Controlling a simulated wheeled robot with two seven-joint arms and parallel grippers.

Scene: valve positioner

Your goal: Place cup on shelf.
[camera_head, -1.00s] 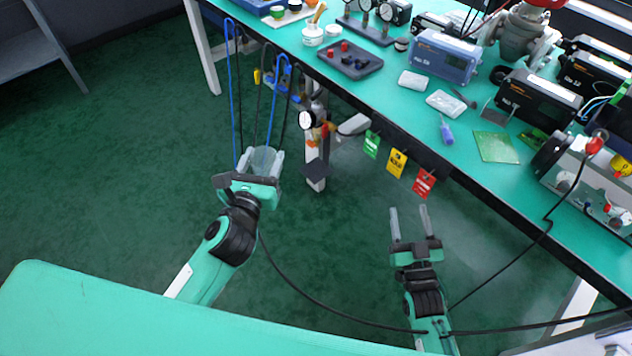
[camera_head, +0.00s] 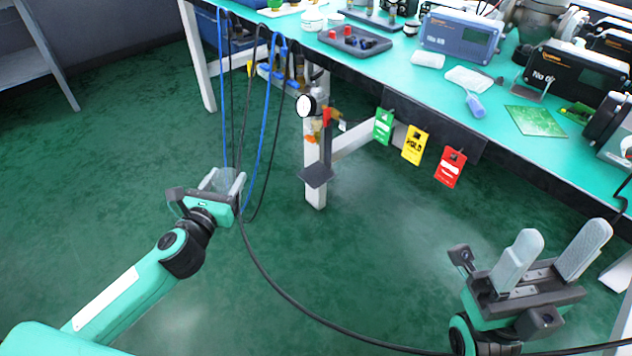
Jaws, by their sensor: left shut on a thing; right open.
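A clear, see-through cup (camera_head: 214,180) is between the fingers of my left gripper (camera_head: 225,184), which is shut on it above the green floor. The cup's outline is faint and partly hidden by the fingers. My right gripper (camera_head: 562,250) is at the lower right, open and empty, its two pale fingers pointing up. A grey shelf (camera_head: 28,62) stands at the upper left, well apart from the cup; only part of it is in view.
A green-topped workbench (camera_head: 405,75) with instruments crosses the upper right. Blue and black cables (camera_head: 268,110) hang from its left end, close to my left gripper. A gauge (camera_head: 306,106) and several tags (camera_head: 414,146) hang at its front. Open floor (camera_head: 110,150) lies left.

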